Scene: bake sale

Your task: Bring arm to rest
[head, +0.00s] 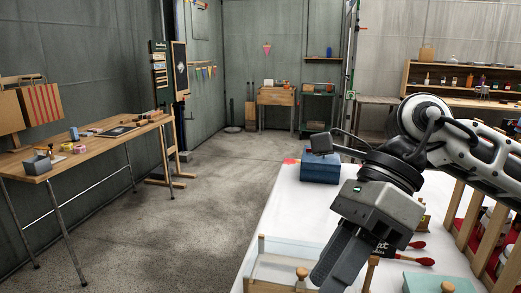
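My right arm comes in from the right over a white-topped table (290,215). My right gripper (334,268) points down and to the left, above the near part of this table. Its dark fingers overlap from this angle, so I cannot tell whether they are apart or hold anything. My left gripper and arm are not in view.
On the white table are a blue box (320,168), a wooden-framed tray (262,262), red-handled items (418,261) and a teal box (437,282). A wooden rack (478,232) stands right. A wooden table (95,145) stands left. The concrete floor (185,215) between is clear.

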